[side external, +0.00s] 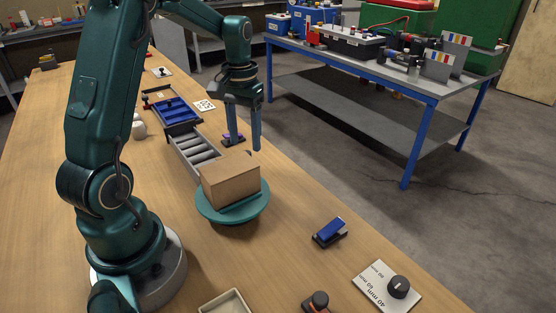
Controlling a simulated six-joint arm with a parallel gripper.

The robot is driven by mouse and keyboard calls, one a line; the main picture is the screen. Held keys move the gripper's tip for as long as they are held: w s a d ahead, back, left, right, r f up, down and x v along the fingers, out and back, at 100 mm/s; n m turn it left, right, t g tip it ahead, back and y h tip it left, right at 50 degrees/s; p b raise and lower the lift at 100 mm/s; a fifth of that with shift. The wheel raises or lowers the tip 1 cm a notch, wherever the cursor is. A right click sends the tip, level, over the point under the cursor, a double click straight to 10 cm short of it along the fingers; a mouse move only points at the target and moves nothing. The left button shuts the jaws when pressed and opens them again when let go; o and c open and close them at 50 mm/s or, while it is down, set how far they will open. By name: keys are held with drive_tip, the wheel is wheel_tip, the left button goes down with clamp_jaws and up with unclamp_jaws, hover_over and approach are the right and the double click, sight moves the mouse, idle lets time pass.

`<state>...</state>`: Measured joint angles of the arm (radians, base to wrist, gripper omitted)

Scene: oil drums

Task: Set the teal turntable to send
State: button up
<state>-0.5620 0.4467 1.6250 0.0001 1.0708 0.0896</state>
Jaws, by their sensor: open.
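The teal turntable (252,212) stands on the wooden bench in the middle of the side external view. A brown box (228,185) sits on it and covers most of its top, so any marking for send is hidden or too small to read. My gripper (243,146) points down above and behind the box in the picture, with its fingers apart and nothing seen between them. I cannot tell whether a fingertip touches the box.
A roller conveyor (195,150) with a blue section (177,112) leads up to the turntable. A blue rocker pedal (330,231), a knob on a white plate (398,287) and a shallow tray (226,304) lie nearer the front.

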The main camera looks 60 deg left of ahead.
drive_tip(key=shift+f, duration=1.3)
clamp_jaws()
idle(0.5)
